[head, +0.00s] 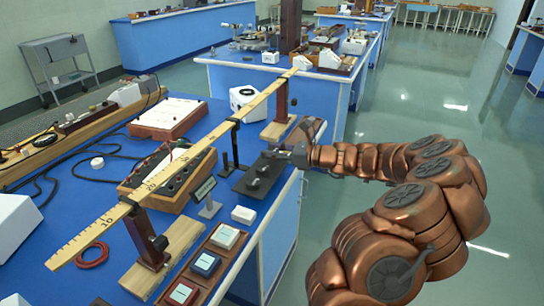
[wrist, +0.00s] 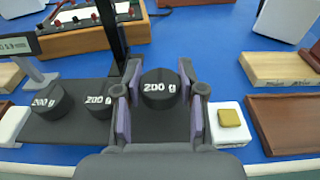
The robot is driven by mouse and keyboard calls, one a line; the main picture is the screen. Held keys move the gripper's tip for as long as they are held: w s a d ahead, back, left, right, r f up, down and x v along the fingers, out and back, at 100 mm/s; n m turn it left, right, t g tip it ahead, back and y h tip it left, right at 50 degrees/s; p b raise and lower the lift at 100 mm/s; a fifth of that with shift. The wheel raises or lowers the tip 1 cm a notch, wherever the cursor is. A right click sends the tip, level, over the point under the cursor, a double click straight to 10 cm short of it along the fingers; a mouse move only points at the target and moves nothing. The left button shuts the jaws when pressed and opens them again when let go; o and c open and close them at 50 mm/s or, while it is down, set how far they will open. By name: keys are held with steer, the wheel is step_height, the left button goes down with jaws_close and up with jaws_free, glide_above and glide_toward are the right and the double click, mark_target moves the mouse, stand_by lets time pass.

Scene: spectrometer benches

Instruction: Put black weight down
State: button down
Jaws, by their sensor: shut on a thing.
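My gripper (wrist: 160,100) is shut on a black weight (wrist: 160,88) marked 200 g, with a finger on each side of it. The weight is upright; I cannot tell whether its base touches anything. Two other black 200 g weights (wrist: 48,102) (wrist: 98,103) stand to its left on a flat black plate (wrist: 62,130). In the head view, my gripper (head: 284,153) is over the far end of the black plate (head: 246,190), near the blue bench's right edge, and mostly hides the held weight.
A dark upright post (wrist: 112,30) stands close behind the gripper's left finger. A white block with a yellow piece (wrist: 228,120) sits just right of the gripper. A long wooden ruler (head: 178,168) crosses above the bench. Wooden blocks (wrist: 278,68) lie right.

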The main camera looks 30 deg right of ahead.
steer(key=shift+f, duration=0.85)
steer(key=shift+f, duration=0.15)
steer(key=c, duration=1)
jaws_free()
steer(key=shift+o, duration=0.2)
steer(key=shift+r, duration=0.2)
steer(key=v, duration=1.2)
